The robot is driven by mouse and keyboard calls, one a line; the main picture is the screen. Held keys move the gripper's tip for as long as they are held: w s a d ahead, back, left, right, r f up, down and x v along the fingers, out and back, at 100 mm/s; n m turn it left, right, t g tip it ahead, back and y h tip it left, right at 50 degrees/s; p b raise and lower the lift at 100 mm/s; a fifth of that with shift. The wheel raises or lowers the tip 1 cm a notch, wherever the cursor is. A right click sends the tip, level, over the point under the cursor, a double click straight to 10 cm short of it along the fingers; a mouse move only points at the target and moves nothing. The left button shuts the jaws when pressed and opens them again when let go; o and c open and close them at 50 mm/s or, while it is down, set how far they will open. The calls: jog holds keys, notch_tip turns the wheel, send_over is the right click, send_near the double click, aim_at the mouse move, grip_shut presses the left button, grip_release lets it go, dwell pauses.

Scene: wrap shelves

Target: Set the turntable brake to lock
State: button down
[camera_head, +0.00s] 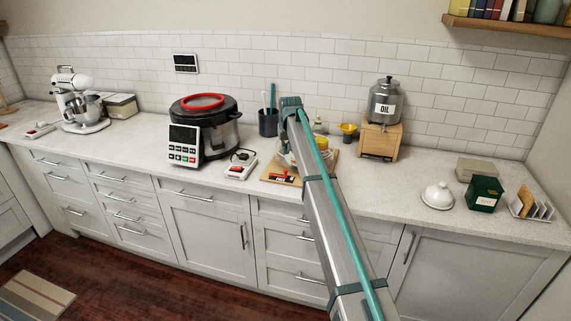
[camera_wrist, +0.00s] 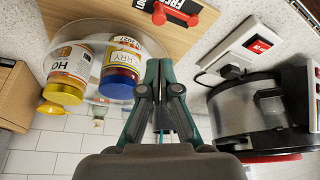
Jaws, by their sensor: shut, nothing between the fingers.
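The turntable is a clear round tray (camera_wrist: 75,32) on a wooden board (camera_wrist: 134,12), carrying jars with yellow and blue lids. The brake (camera_wrist: 180,10) is a red lever beside a dark label reading "FREE", at the top of the wrist view. In the head view the red brake (camera_head: 284,178) sits at the front of the board (camera_head: 272,171). The rest of its label is cut off in the wrist view. My gripper (camera_wrist: 160,64) is shut and empty, appearing over the tray's edge with the brake beyond its tips. My arm hides the gripper and part of the turntable in the head view.
A white switch box (camera_wrist: 235,42) with a red rocker and a large cooker (camera_wrist: 245,105) stand beside the board. An oil dispenser (camera_head: 385,103) on a wooden stand and a utensil cup (camera_head: 268,124) are near the wall.

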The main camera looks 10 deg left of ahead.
jog(key=shift+f, duration=0.1)
jog(key=shift+p+x, duration=1.9)
jog(key=shift+x, duration=3.1)
jog(key=shift+d, duration=0.25)
